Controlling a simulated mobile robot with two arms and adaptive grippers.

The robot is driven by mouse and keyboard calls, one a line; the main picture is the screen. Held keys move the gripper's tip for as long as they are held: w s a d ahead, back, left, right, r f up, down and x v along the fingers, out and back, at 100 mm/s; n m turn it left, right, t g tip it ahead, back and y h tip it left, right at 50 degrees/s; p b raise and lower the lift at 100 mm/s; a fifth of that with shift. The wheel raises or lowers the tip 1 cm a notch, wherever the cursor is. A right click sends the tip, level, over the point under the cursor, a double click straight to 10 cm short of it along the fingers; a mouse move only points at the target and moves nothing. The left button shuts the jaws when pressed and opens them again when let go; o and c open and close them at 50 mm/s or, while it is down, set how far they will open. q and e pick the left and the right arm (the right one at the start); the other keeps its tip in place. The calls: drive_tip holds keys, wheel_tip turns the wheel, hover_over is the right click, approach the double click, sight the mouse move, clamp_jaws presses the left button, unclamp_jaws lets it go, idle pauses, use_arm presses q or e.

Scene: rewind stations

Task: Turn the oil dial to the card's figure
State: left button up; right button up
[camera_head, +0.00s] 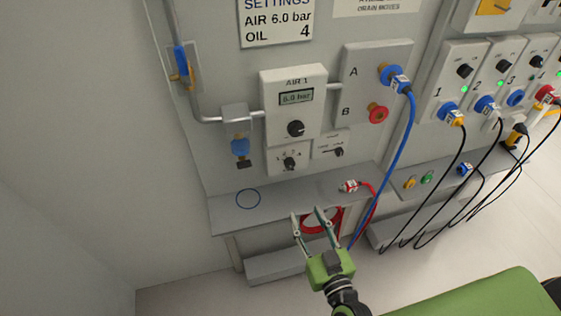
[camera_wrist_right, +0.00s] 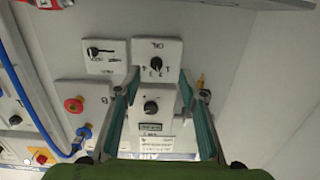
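The settings card (camera_head: 277,22) on the panel reads AIR 6.0 bar, OIL 4. The oil dial (camera_head: 289,163) is a small dark knob on a pale plate below the AIR 1 unit. It also shows in the right wrist view (camera_wrist_right: 156,64), with figures around it; which one its pointer marks is too small to tell. My right gripper (camera_head: 306,211) is open and empty, below the oil dial and in front of the shelf. In the wrist view its fingers (camera_wrist_right: 162,80) stand apart on either side of the AIR 1 unit, touching nothing visible. My left gripper is out of view.
The AIR 1 unit (camera_head: 293,100) has its own knob and a display. A switch plate (camera_head: 332,144) sits right beside the oil dial. A blue hose (camera_head: 405,140) hangs at the right, and a red plug (camera_head: 349,186) rests on the shelf (camera_head: 290,193). The shelf's left part is clear.

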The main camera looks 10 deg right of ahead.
wheel_tip(320, 180, up, 3)
drive_tip(key=p, duration=0.1)
approach(292, 168)
drive_tip(key=w, duration=0.1)
drive_tip(key=shift+m+t, duration=0.3)
drive_tip(key=w, duration=0.6)
drive_tip(key=shift+w+a+f+p, duration=0.1)
drive_tip(key=shift+w+a+p, duration=0.1)
drive_tip(key=shift+a+p, duration=0.15)
drive_tip(key=shift+w, duration=0.8)
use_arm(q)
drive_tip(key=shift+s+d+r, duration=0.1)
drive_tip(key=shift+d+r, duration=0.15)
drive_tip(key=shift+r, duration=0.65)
use_arm(e)
clamp_jaws()
